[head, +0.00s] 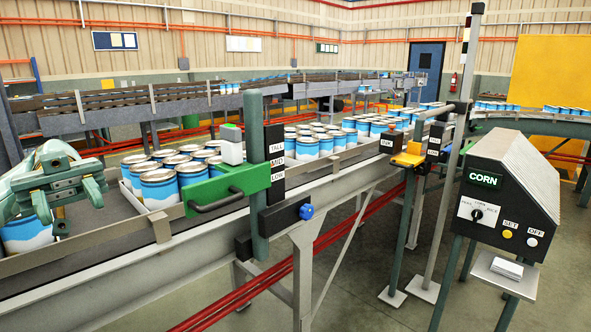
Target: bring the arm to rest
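My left gripper (66,198), pale green, is at the left edge of the picture, over the near end of the conveyor. Its fingers look spread apart, and I see nothing between them. A blue and white can (25,236) stands on the conveyor just below and behind it, partly hidden by it. I cannot tell whether they touch. My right gripper is not in view.
Several cans (160,187) stand in rows on the conveyor. A green bracket with a handle (228,190) sits on a post at the conveyor's near rail (120,262). A control box labelled CORN (500,195) stands at right.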

